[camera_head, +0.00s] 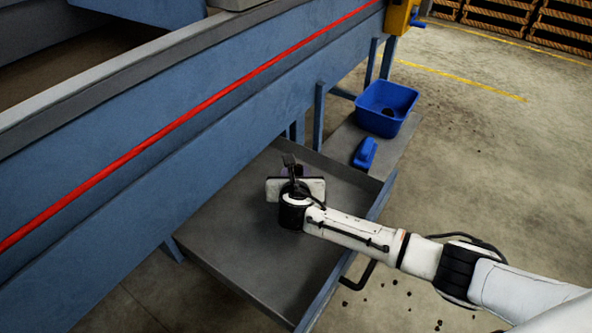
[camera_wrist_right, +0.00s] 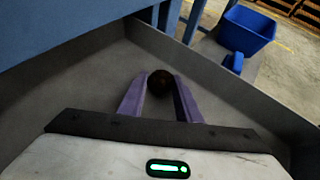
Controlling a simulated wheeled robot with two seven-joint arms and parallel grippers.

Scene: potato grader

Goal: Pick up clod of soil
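The clod of soil (camera_wrist_right: 160,84) is a dark brown, round lump in the right wrist view, low in the grey metal tray (camera_wrist_right: 70,85). My right gripper (camera_wrist_right: 160,90) has its two purple fingers apart, one on each side of the clod near the fingertips. The clod fills most of the gap; firm contact with the fingers does not show. In the head view my right gripper (camera_head: 290,168) is over the far part of the tray (camera_head: 255,245), and it hides the clod there. My left gripper is not in view.
The blue grader side (camera_head: 140,140) with a red stripe runs along the left. A blue bin (camera_head: 386,108) with something dark inside and a small blue object (camera_head: 365,153) stand beyond the tray. Dark crumbs lie on the floor at right. The near tray floor is clear.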

